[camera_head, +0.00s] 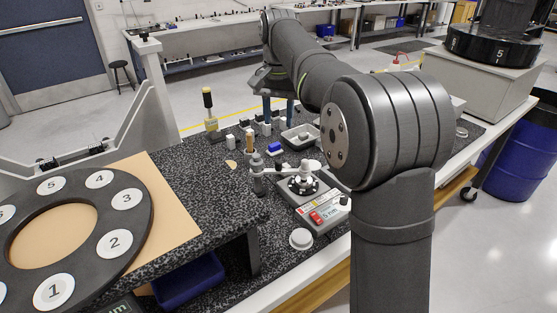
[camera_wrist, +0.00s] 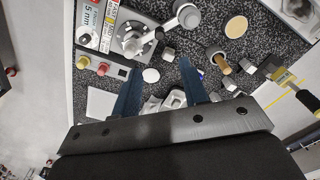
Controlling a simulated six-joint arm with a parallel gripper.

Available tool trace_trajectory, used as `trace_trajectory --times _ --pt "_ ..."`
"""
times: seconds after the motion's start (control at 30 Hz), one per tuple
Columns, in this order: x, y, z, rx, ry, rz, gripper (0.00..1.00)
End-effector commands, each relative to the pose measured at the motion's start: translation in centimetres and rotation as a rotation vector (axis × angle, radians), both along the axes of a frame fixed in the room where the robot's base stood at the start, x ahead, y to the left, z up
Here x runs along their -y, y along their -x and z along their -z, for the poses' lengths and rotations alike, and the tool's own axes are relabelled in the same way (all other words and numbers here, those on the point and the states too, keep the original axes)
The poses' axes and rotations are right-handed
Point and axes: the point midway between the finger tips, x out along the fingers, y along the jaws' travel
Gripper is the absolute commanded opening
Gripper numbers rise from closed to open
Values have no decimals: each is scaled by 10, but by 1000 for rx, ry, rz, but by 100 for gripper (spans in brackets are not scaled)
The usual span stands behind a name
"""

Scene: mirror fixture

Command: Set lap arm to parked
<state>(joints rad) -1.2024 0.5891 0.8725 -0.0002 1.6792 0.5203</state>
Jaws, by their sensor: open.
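What looks like the lap arm (camera_head: 284,167) is a pale bar running left from the hub to a grey cylinder (camera_head: 257,181). In the wrist view the hub (camera_wrist: 132,44) is at upper left and the arm (camera_wrist: 165,28) runs up right to the cylinder (camera_wrist: 188,15). My gripper (camera_wrist: 160,68) is open, its two blue fingers apart and empty. In the head view it is behind the machine, partly hidden by small items.
A white puck (camera_head: 301,238) lies in front. A numbered ring (camera_head: 140,220) is at left. A yellow and a red knob (camera_wrist: 83,62) show on the machine's edge.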

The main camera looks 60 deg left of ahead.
Motion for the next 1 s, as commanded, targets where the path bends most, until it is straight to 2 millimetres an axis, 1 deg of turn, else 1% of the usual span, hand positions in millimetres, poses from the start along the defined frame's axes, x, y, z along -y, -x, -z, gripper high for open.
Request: trace_trajectory --times 0.03,0.3,0.5,0.6,0.7,0.8,1.0 --pt "1 0 12 -1 3 1 40" --pt "1 0 73 -1 5 2 40" --pt "1 0 111 0 2 3 40" --pt "1 0 125 0 2 3 40" --pt "0 0 135 1 2 3 40" --pt "0 0 139 1 0 3 40" --pt "0 0 141 2 0 4 40"
